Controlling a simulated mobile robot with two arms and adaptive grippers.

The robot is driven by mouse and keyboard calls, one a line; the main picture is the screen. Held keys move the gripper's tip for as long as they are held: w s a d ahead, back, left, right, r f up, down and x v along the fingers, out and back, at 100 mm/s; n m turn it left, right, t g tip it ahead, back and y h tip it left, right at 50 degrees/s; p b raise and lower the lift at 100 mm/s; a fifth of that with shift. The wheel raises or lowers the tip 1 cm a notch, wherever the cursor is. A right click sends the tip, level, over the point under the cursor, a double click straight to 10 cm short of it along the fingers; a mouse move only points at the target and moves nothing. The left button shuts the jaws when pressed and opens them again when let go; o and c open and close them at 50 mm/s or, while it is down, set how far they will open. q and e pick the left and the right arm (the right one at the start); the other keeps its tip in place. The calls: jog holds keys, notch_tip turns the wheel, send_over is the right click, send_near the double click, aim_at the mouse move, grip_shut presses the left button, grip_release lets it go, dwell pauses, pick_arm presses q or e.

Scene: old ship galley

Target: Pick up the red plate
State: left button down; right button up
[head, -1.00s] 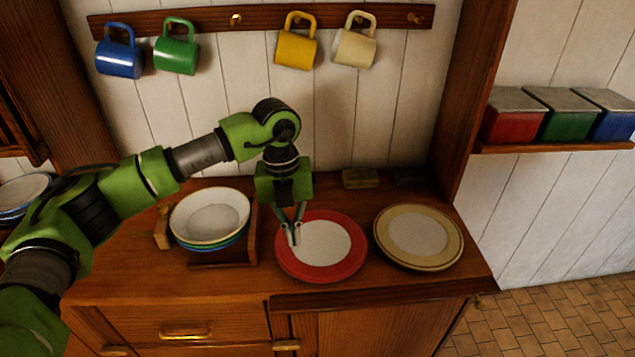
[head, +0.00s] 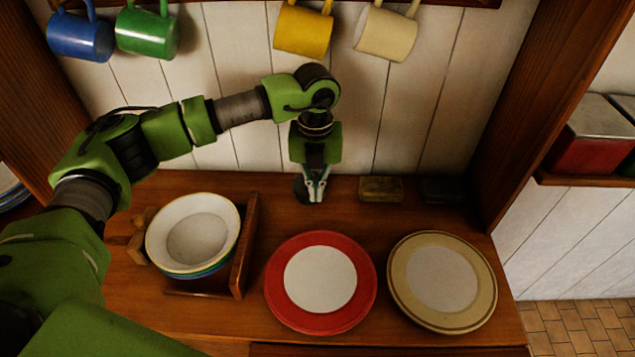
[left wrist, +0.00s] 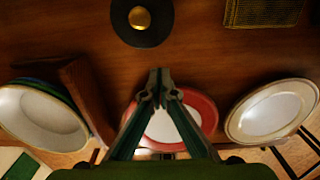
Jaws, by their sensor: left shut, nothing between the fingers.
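The red plate (head: 320,282) has a broad red rim and a white centre. It lies flat on the wooden counter, between the bowls and the tan plate. My left gripper (head: 314,196) is shut and empty, pointing down, beyond the plate's far edge in the head view and apart from it. In the left wrist view, the shut fingers (left wrist: 160,76) cross in front of the red plate (left wrist: 207,108) and hide part of it. My right gripper is not in view.
A wooden rack with stacked bowls (head: 195,232) stands left of the plate, and a tan plate (head: 398,280) lies close on its right. A black disc with a brass knob (left wrist: 142,22) and a small yellowish block (head: 381,188) are at the back. Mugs, such as the yellow one (head: 303,32), hang above.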

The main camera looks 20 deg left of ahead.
aim_at(316, 222)
pick_arm(q)
notch_tip(316, 222, down, 6)
jog(key=shift+r+p, duration=0.1)
jog(key=shift+p, duration=0.7)
jog(key=s+p, duration=0.1)
jog(key=s+d+p, duration=0.1)
jog(key=s, duration=0.1)
jog(key=shift+s+d+f, duration=0.1)
jog(key=shift+s+f, duration=0.1)
jog(key=shift+s, duration=0.2)
jog(key=shift+f, duration=0.1)
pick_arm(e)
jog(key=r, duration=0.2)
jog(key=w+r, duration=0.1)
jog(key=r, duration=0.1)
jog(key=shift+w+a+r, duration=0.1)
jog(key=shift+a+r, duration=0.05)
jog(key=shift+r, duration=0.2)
